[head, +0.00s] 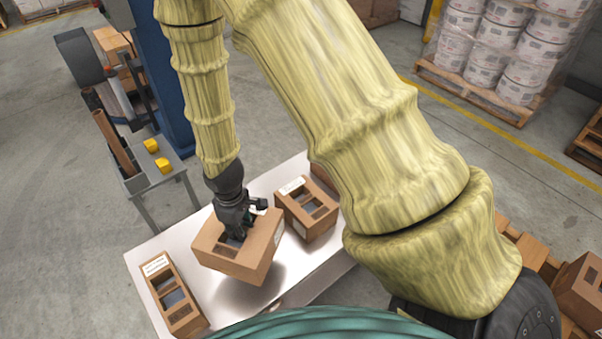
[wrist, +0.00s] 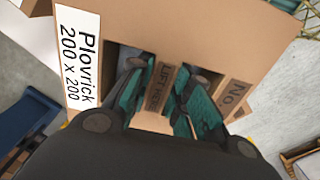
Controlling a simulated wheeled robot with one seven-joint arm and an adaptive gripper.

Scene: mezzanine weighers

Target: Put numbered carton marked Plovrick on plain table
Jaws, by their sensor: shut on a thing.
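The carton marked Plovrick (head: 239,246) is a brown cardboard box. In the wrist view the carton (wrist: 190,30) shows a white label reading "Plovrick 200 x 200" and a middle strip printed "LIFT HERE". My gripper (head: 238,232) is shut on this carton from above; in the wrist view its teal fingers (wrist: 172,100) are at the strip between the two openings. A shadow beneath suggests the carton is raised above a pale table (head: 308,290). I cannot tell from these frames whether this is the plain table.
Two other cartons stand on the pale table, one at left (head: 174,296) and one at right (head: 308,212). A grey bench (head: 160,180) with yellow blocks (head: 151,145) stands behind. Pallets of wrapped buckets (head: 500,45) are at back right. Grey floor is open at left.

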